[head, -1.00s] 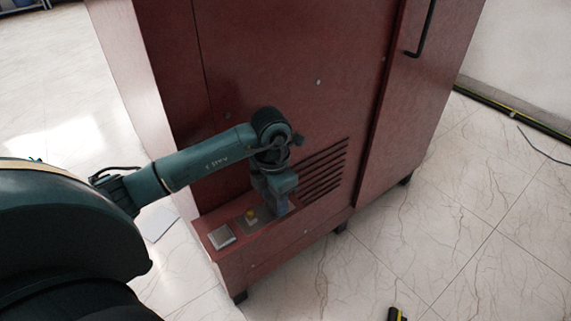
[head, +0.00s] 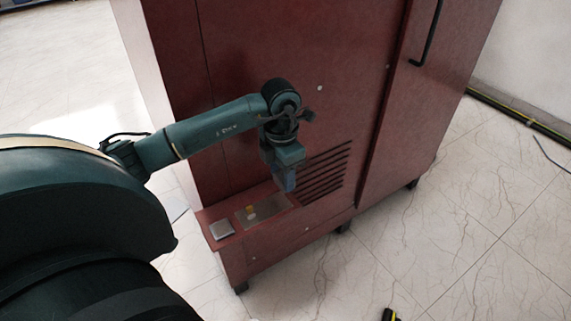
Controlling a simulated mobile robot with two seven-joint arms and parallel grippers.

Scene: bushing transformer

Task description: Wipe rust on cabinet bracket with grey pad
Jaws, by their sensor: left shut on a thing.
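A red ledge, seemingly the cabinet bracket (head: 283,221), juts from the foot of the red cabinet. A dull grey-brown plate (head: 273,206) lies on it, with a small yellow piece and a pale spot (head: 252,214) at its left part. I cannot tell which marks are rust. A light grey square pad (head: 222,230) lies at the ledge's left end. My left gripper (head: 289,184) points down over the ledge's right end, shut on a small blue-grey piece (head: 289,179). Whether this is a pad, or touches the ledge, is unclear. My right gripper is out of view.
Slanted vent slots (head: 325,172) are in the cabinet front (head: 330,120), just right of my gripper. A black door handle (head: 428,35) is at the upper right. A yellow-and-black object (head: 389,314) lies on the floor in front. The pale tiled floor (head: 430,240) is mostly clear.

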